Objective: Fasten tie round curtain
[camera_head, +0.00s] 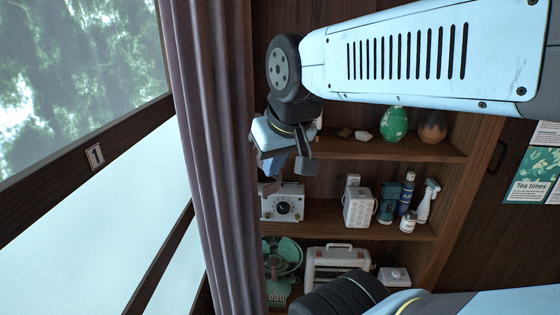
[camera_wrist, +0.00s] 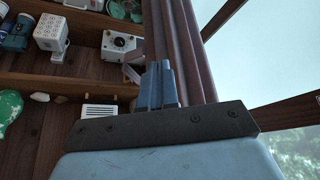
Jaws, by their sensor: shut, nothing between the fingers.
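The mauve curtain (camera_head: 205,150) hangs in long folds between the window and the shelves. It also shows in the wrist view (camera_wrist: 190,45), behind my fingers. My gripper (camera_head: 270,168) is by the curtain's right edge in the head view, shut and empty. In the wrist view its blue fingers (camera_wrist: 160,75) lie together in front of the curtain; I cannot tell whether they touch it. A small mauve piece (camera_wrist: 132,72) shows beside the curtain's edge near the fingertips. I cannot tell whether it is the tie. No band is clearly visible round the curtain.
A wooden shelf unit (camera_head: 400,233) stands right of the curtain in the head view. It holds a white box with a dial (camera_head: 284,203), bottles, a green egg-shaped thing (camera_head: 394,124) and other items. A window (camera_head: 80,70) with dark frame bars is at the left.

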